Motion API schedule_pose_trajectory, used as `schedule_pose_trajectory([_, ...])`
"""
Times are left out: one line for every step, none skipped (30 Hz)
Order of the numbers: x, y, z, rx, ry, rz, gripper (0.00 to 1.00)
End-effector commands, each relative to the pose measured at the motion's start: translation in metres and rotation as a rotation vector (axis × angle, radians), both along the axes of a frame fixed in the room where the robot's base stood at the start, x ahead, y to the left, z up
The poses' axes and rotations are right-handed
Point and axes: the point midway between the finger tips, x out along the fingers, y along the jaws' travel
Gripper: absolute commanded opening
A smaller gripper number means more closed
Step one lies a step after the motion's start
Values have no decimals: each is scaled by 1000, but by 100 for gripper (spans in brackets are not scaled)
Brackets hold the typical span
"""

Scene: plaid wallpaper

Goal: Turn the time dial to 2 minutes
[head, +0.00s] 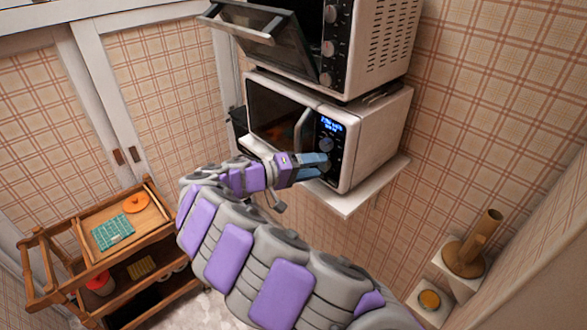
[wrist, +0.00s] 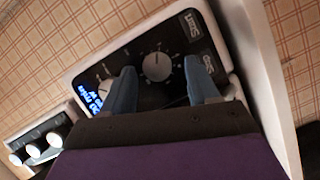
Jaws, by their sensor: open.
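The white microwave (head: 375,130) stands on a wall shelf with a black control panel and a lit blue display (head: 331,125). In the wrist view the panel carries a large round dial (wrist: 157,66) with a pointer mark, a smaller knob (wrist: 106,87) to its left and the blue display (wrist: 92,103). My gripper (head: 322,165) is at the lower part of the panel. In the wrist view my gripper (wrist: 162,85) is open, with its two blue-grey fingers on either side of the large dial. I cannot tell whether they touch it. The dial's exact setting is unreadable.
A toaster oven (head: 375,40) with its door hanging open sits above the microwave. A wooden cart (head: 150,215) stands at the lower left. A small wall shelf with a brown vase (head: 468,252) is at the right.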

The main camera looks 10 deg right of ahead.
Motion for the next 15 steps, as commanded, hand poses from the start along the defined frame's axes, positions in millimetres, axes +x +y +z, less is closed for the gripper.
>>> schedule_pose_trajectory([-1, 4, 1, 0, 0, 2, 60])
schedule_pose_trajectory([-1, 8, 2, 0, 0, 3, 60])
schedule_pose_trajectory([-2, 14, 3, 0, -1, 4, 60])
schedule_pose_trajectory([-3, 19, 3, 1, -1, 7, 60])
schedule_pose_trajectory([-4, 25, 4, 2, -1, 9, 60])
schedule_pose_trajectory([-6, 33, 5, 2, 0, 9, 60])
schedule_pose_trajectory([-8, 39, 5, 2, 1, 7, 60])
schedule_pose_trajectory([-10, 45, 6, 2, 2, 6, 60])
schedule_pose_trajectory([-12, 54, 6, 2, 3, 8, 60])
schedule_pose_trajectory([-13, 60, 7, 4, 2, 8, 60])
schedule_pose_trajectory([-15, 66, 8, 3, 1, 6, 60])
schedule_pose_trajectory([-16, 73, 9, 3, 1, 6, 60])
schedule_pose_trajectory([-18, 79, 10, 3, 1, 7, 60])
schedule_pose_trajectory([-19, 84, 10, 2, 1, 6, 60])
schedule_pose_trajectory([-21, 90, 11, 1, 2, 5, 60])
